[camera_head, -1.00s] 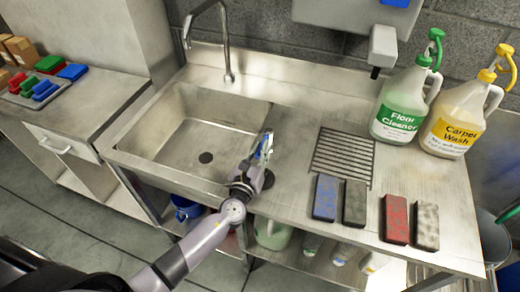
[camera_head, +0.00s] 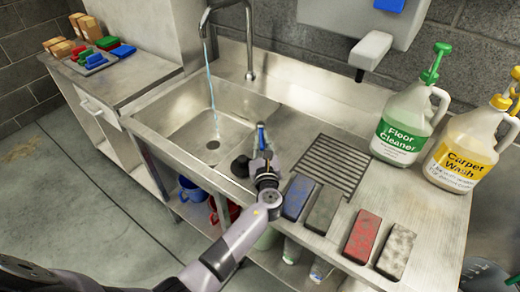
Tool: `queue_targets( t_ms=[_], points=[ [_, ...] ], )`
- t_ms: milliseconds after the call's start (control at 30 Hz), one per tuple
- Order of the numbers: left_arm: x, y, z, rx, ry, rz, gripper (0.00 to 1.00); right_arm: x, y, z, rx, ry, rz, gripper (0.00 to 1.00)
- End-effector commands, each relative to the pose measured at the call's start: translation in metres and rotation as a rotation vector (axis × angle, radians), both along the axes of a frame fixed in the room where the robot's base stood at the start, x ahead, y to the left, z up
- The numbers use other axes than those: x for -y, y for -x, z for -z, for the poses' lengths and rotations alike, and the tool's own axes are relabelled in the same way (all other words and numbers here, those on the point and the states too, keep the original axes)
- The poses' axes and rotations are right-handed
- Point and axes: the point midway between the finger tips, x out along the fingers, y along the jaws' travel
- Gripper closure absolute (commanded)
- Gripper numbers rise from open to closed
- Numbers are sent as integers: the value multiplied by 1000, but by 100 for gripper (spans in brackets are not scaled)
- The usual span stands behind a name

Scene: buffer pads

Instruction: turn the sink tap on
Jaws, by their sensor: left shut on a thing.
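The sink tap (camera_head: 249,45) is a grey curved spout at the back of the steel sink (camera_head: 180,110). A thin stream of water (camera_head: 212,100) runs from its mouth into the basin near the drain. My left gripper (camera_head: 261,142) is over the right edge of the basin, in front of the tap and apart from it. It is shut on a small blue thing (camera_head: 261,134), mostly hidden by the fingers; I cannot tell what it is. My right gripper is not in view.
A blue pad (camera_head: 297,197), a red pad (camera_head: 362,236) and grey pads lie on the counter right of my arm. Behind them are a drain grate (camera_head: 335,166), a floor cleaner jug (camera_head: 405,125) and a carpet wash jug (camera_head: 462,145). A side table (camera_head: 125,80) stands left.

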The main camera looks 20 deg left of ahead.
Motion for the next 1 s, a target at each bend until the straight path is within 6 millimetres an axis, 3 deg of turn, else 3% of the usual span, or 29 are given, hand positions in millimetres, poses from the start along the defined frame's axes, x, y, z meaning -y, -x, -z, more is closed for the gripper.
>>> queue_targets(
  t_ms=[233, 800, 833, 1000],
  points=[
    [10, -4, 1, 2, 4, -91, 100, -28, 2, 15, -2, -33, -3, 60],
    [12, -6, -2, 4, 2, -127, 100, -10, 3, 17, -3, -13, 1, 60],
    [11, -6, -2, 4, 2, -127, 86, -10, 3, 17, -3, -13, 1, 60],
    [11, -6, -2, 3, 2, -128, 75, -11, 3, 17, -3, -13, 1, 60]
  ],
)
